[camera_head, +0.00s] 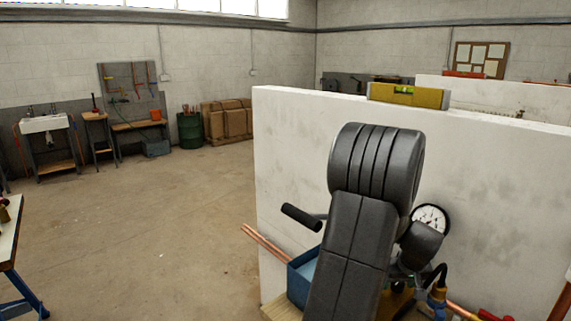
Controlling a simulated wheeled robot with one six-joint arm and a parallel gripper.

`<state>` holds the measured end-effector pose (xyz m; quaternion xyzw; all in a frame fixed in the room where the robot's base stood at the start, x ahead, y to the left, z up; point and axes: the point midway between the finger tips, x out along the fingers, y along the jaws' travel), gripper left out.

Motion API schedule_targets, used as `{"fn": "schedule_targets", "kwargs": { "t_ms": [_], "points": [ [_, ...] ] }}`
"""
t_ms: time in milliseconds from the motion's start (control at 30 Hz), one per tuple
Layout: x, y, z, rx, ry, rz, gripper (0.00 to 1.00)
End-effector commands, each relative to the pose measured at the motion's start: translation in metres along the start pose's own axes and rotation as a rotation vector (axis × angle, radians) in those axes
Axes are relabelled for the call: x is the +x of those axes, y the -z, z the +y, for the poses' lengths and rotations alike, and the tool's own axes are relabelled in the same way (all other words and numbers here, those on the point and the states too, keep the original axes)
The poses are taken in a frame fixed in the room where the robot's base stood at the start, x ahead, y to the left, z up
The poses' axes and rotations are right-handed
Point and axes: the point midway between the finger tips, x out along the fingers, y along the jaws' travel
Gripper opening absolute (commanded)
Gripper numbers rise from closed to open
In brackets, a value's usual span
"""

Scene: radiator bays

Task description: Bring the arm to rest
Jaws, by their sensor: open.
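My arm rises in the front right of the head view, its dark ribbed elbow in front of a low white wall (290,150). The links are bent, with a further dark link showing to the right beside a round pressure gauge (431,218). I cannot make out my gripper or its fingertips; the end of the arm is hidden behind its nearer links. A dark bar-shaped part sticks out left of the arm; I cannot tell what it belongs to.
A yellow spirit level (408,95) lies on the wall's top. A blue bin (299,280), copper pipes (266,245) and a blue-and-brass torch-like tool (437,300) crowd around the arm's lower part. A table (10,235) stands at left. The floor between is clear.

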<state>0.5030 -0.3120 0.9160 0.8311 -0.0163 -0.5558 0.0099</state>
Motion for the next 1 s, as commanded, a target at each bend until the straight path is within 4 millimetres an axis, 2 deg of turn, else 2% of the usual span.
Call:
{"fn": "schedule_targets", "kwargs": {
  "t_ms": [1000],
  "points": [
    [0.0016, 0.0007, -0.0038, 0.424, -0.175, -0.016, 0.56]
  ]
}}
